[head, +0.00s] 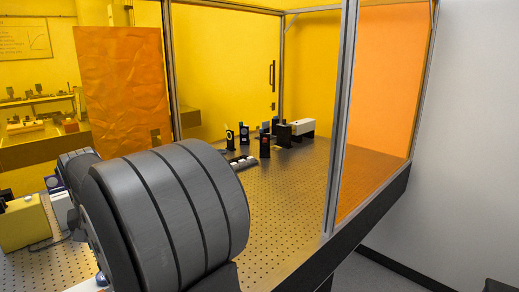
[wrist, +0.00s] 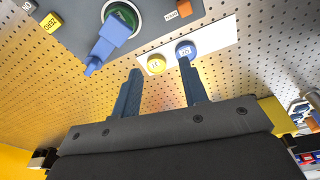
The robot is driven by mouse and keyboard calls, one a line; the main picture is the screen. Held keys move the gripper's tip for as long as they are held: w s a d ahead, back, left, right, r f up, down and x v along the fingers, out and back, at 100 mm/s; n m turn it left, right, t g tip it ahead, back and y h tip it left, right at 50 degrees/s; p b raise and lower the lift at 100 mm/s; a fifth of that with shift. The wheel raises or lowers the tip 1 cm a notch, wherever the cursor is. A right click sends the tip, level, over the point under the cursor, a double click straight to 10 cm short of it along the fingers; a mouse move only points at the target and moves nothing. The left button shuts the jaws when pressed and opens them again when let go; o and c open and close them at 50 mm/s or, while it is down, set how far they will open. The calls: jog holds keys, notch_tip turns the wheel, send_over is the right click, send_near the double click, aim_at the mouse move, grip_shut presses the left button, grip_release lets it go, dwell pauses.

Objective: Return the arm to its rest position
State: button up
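My gripper (wrist: 160,67) shows in the wrist view with its two blue fingers apart and nothing held between them. Beyond the fingertips, a yellow round piece (wrist: 156,65) and a blue round piece (wrist: 186,50) sit on a white plate (wrist: 216,38). The right fingertip appears close to the blue piece; I cannot tell whether they touch. My grey arm fills the lower left of the head view, and my gripper is hidden there.
A dark panel (wrist: 152,15) carries a blue handle (wrist: 108,42) and a yellow label (wrist: 51,22). In the head view, a yellow box (head: 24,223) stands left, several optics (head: 265,146) stand at the back, and an enclosure post (head: 342,120) rises right. The perforated table (head: 290,195) is clear at centre right.

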jog(key=w+d+f+m+t, duration=0.1)
jog(key=w+f+m+t, duration=0.1)
jog(key=w+f, duration=0.5)
jog(key=shift+w+d+f+m+y, duration=0.25)
jog(key=shift+w+m, duration=0.25)
jog(key=shift+w, duration=0.7)
jog(key=shift+s+r, duration=0.1)
jog(key=shift+r, duration=0.05)
dwell(1.5)
jog(key=s+r+n+g, duration=0.1)
jog(key=s+r+n, duration=0.1)
jog(key=s+r, duration=0.4)
jog(key=s+a+r+n+g+h, duration=0.1)
jog(key=s+r, duration=0.4)
jog(key=s, duration=0.5)
jog(key=shift+s+r+n+g, duration=0.3)
jog(key=shift+n+g, duration=0.4)
jog(key=shift+n, duration=0.5)
jog(key=shift+w+a+r, duration=0.1)
jog(key=shift+w, duration=0.05)
